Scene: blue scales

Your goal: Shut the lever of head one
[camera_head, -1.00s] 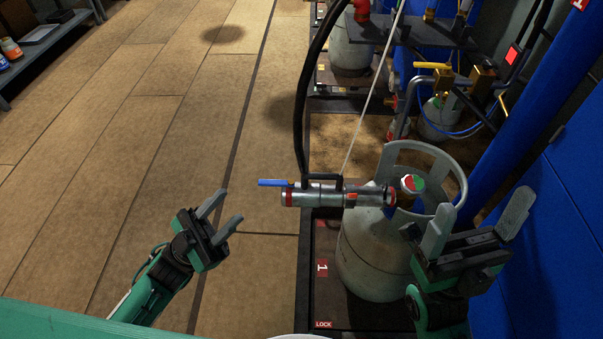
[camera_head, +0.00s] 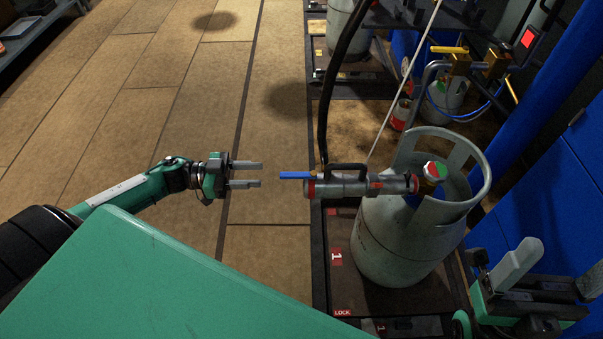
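The filling head (camera_head: 362,184) is a grey metal cylinder with red bands, joined to the valve at the top of a grey gas cylinder (camera_head: 385,245). Its blue lever (camera_head: 295,175) points left from the head, roughly in line with it. The platform under the cylinder bears a red "1" label (camera_head: 336,258). My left gripper (camera_head: 261,174) is open and empty, its two fingers pointing right, just left of the lever's tip and apart from it in the picture. My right gripper (camera_head: 548,269) is at the lower right, fingers spread, empty, right of the cylinder.
A black hose (camera_head: 327,95) and a pale cord (camera_head: 405,80) rise from the head. Blue panels (camera_head: 550,200) stand at right. Another station with a brass valve (camera_head: 460,62) stands behind. Floor at left is clear.

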